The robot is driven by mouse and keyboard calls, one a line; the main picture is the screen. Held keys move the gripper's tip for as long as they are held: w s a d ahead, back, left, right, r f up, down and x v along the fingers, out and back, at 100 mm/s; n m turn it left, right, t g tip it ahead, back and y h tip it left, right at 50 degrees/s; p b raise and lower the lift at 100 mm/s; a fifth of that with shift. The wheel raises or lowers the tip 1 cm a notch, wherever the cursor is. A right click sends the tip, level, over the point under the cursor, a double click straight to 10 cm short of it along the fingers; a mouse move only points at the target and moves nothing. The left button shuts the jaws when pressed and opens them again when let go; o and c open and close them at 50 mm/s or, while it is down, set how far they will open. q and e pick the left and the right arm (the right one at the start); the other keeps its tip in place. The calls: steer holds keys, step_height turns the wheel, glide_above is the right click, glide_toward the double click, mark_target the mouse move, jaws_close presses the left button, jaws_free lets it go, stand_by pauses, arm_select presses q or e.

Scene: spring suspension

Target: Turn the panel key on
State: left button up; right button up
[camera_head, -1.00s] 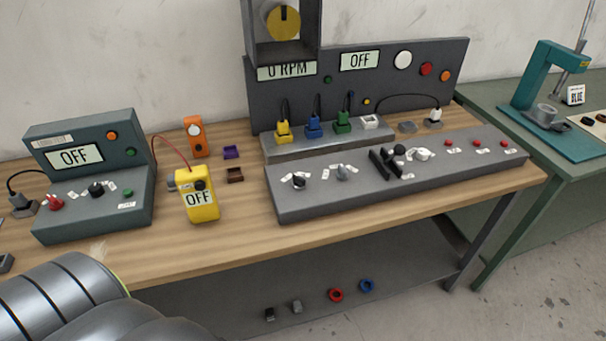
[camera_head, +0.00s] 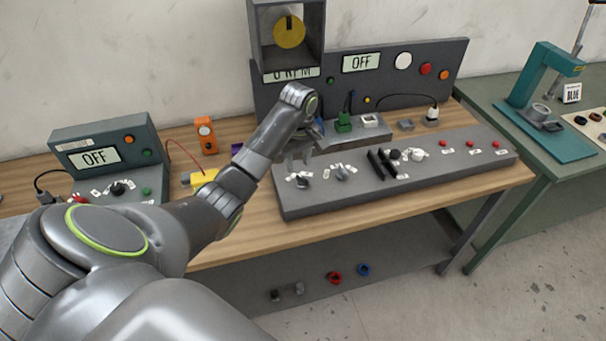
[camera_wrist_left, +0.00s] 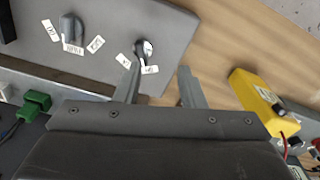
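The panel key (camera_head: 302,181), a small dark and silver switch between two white labels, sits at the left end of the sloped grey control panel (camera_head: 300,205). My left gripper (camera_head: 298,157) hangs just above and behind it, fingers pointing down. In the left wrist view the fingers (camera_wrist_left: 158,70) are apart with nothing between them. The key (camera_wrist_left: 146,47) shows there just beyond the left finger's tip, which partly overlaps it; I cannot tell if they touch. The label text is too small to read. The panel display (camera_head: 361,62) reads OFF. My right gripper is out of view.
A grey three-label knob (camera_head: 342,172) is right of the key, then black levers (camera_head: 381,163). A yellow meter (camera_head: 203,178) lies left, partly behind my arm. Coloured plugs, including a green one (camera_head: 343,122), stand behind the panel. Bare wood lies along the front edge.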

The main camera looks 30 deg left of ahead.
arm_select(q)
steer(key=w+a+r+n, duration=0.1)
steer(key=w+r+n, duration=0.25)
steer(key=r, duration=0.35)
steer(key=b, duration=1.2)
glide_above(303, 177)
steer(key=shift+m+h, duration=0.3)
steer(key=shift+m, duration=0.05)
step_height(303, 177, down, 12)
steer(key=shift+s+f, duration=0.1)
steer(key=shift+s, duration=0.05)
steer(key=shift+f+p, duration=0.85)
steer(key=shift+f, duration=1.8)
jaws_close()
